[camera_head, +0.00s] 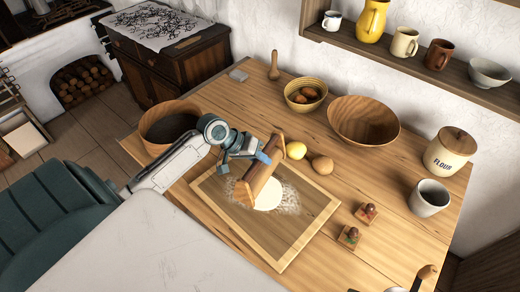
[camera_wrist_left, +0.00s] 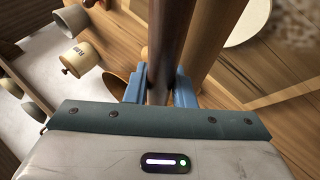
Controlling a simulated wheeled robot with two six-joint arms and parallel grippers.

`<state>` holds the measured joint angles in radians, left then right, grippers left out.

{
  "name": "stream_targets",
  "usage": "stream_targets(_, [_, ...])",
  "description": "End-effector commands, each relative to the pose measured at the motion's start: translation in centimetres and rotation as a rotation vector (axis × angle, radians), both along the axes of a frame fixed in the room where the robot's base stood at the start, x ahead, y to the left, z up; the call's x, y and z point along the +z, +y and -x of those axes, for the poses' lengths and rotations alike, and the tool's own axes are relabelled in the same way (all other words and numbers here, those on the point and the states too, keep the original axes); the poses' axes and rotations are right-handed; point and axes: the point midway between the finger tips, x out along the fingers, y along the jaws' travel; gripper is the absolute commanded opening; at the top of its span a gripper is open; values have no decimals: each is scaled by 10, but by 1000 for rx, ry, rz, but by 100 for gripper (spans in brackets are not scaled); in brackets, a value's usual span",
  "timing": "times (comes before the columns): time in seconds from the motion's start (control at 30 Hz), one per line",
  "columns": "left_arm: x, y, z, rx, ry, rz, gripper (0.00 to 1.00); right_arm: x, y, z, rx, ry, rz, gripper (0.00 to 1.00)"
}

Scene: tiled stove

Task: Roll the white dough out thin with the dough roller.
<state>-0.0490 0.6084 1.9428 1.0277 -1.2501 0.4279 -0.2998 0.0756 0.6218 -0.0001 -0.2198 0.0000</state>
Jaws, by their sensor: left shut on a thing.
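The white dough (camera_head: 268,196) is a round, flat-looking patch on the wooden board (camera_head: 318,209), with loose flour around it. The dough roller (camera_head: 262,176), a brown wooden cylinder, is over the dough's upper left part and hides some of it. I cannot tell whether it touches the dough. My left gripper (camera_head: 264,158) is shut on the roller's handle. In the left wrist view, the blue fingers (camera_wrist_left: 160,88) close around the dark handle, with the roller's body (camera_wrist_left: 203,40) beside it and the dough (camera_wrist_left: 248,22) at the upper right. My right gripper is not in view.
A yellow fruit (camera_head: 296,150) and a brown round item (camera_head: 322,165) lie just behind the board. A dark-filled bowl (camera_head: 168,112) stands left, a large wooden bowl (camera_head: 364,118) behind. A flour jar (camera_head: 447,152) and white cup (camera_head: 429,198) stand right. The board's right half is clear.

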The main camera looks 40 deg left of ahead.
Motion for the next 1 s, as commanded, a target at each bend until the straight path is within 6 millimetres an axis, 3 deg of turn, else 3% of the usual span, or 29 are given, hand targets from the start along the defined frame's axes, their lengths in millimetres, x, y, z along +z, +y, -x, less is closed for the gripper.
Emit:
stream_targets(0.53, [-3,-1,0,-3,-2,0,0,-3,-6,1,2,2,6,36])
stream_targets(1.0, [-43,-5,-1,-59,-3,-5,0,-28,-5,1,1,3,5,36])
